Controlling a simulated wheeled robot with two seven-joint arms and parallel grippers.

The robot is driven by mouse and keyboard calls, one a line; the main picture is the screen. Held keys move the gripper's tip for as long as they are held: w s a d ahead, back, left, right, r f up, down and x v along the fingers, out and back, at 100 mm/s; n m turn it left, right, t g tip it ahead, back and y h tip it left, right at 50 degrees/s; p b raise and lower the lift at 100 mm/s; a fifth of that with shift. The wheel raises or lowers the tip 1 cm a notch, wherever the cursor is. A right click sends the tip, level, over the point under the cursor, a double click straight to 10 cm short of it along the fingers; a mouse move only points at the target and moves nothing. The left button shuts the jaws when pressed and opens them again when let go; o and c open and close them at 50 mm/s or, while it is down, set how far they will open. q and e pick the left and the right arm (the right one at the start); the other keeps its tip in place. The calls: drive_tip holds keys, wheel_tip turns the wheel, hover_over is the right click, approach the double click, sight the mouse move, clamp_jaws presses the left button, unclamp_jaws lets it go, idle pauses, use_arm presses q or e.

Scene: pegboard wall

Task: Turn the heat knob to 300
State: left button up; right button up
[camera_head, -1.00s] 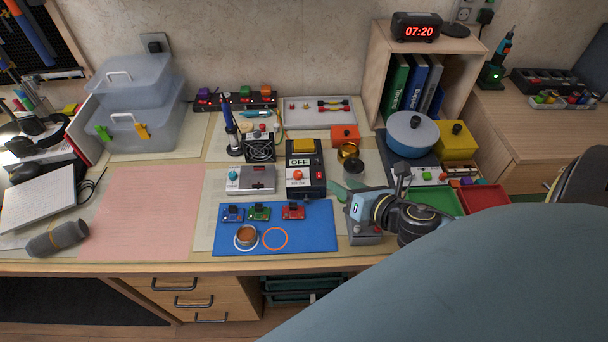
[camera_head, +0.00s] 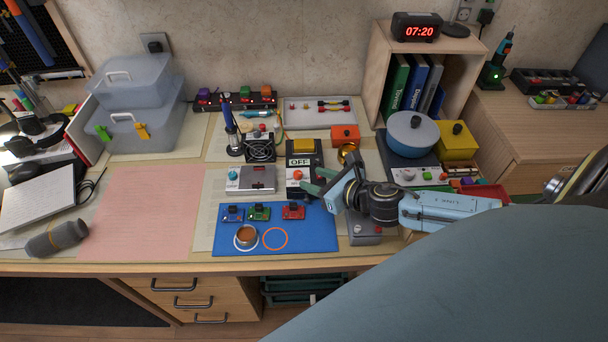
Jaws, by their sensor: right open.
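A black box with a yellow top and a white panel reading OFF (camera_head: 300,162) stands mid-table. An orange-red round knob (camera_head: 298,175) sits on its lower panel; I take it as the heat knob, but its scale is too small to read. My right gripper (camera_head: 316,181) is just right of the box's lower part, its two green fingers apart and pointing left toward the knob. It looks empty, and whether a finger touches the box cannot be told. The gripper and wrist hide part of the box's right side. My left gripper is out of view.
A silver box with a teal knob (camera_head: 258,180) stands left of the black box. A blue mat (camera_head: 300,242) with small boards and a cup lies in front. A pink mat (camera_head: 145,210) is clear.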

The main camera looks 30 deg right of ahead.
sight(299, 174)
drive_tip(key=shift+x, duration=2.35)
drive_tip(key=shift+c, duration=0.3)
clamp_jaws()
